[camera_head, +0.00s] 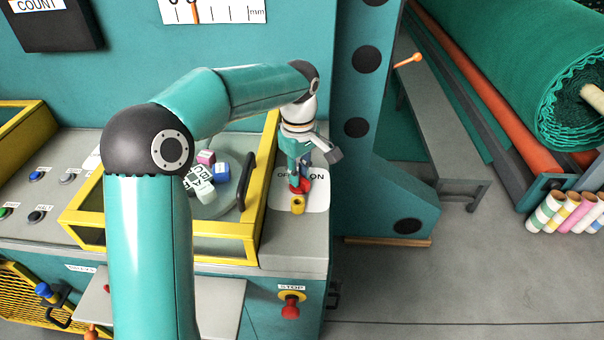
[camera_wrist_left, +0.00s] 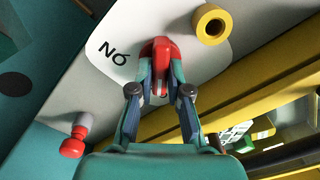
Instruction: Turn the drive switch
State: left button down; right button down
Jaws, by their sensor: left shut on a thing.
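The drive switch has a red handle (camera_head: 299,187) on a white plate (camera_head: 318,199) at the right end of the console, in the head view. The plate reads ON at its right, and the other label, at its left, is partly covered. My left gripper (camera_head: 304,178) reaches down to the handle from above. In the left wrist view, the two fingers of my left gripper (camera_wrist_left: 163,75) are shut on the red handle (camera_wrist_left: 161,48), one on each side. The ON label (camera_wrist_left: 113,50) shows upside down beside it. My right gripper is not in view.
A yellow ring-shaped part (camera_head: 297,204) stands close in front of the switch. A red STOP button (camera_head: 290,306) is on the front face.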

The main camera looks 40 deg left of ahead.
aim_at(301, 175)
pick_arm(q)
jog(key=shift+w+d+r, duration=0.15)
jog(key=c, duration=1.1)
grip_release()
jog(key=shift+d, duration=0.1)
notch_tip(301, 175, up, 12)
jog(key=shift+f, duration=0.15)
